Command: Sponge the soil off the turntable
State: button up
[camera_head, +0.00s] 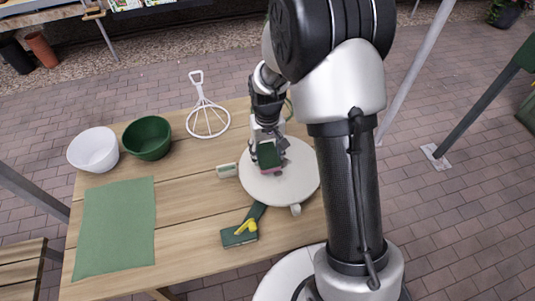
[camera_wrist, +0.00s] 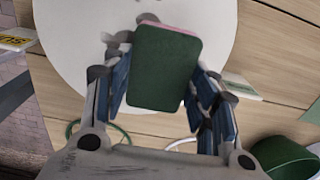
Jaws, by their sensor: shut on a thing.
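The turntable (camera_head: 301,184) is a round, off-white disc at the right part of the wooden table. It also fills the upper middle of the wrist view (camera_wrist: 70,60). My gripper (camera_head: 267,150) is over its left half, shut on the sponge. The sponge (camera_head: 267,157) is a dark green block with a pink layer, held between the fingers; it also shows in the wrist view (camera_wrist: 163,70). It is low over the disc, and I cannot tell whether it touches. Dark brownish patches (camera_wrist: 117,44) show on the disc beside the sponge; some may be shadow.
A green bowl (camera_head: 147,138), a white bowl (camera_head: 93,150) and a white wire tool (camera_head: 207,118) stand at the back left. A green cloth (camera_head: 115,228) lies front left. A green-and-yellow tool (camera_head: 241,232) and a small pale-green item (camera_head: 227,171) lie beside the turntable.

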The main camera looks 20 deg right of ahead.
jog(key=shift+d+r+p, duration=0.15)
jog(key=shift+r+p, duration=0.15)
jog(key=shift+r, duration=0.25)
jog(key=shift+r+p, duration=1.65)
jog(key=shift+r, duration=0.55)
jog(key=shift+a, duration=0.2)
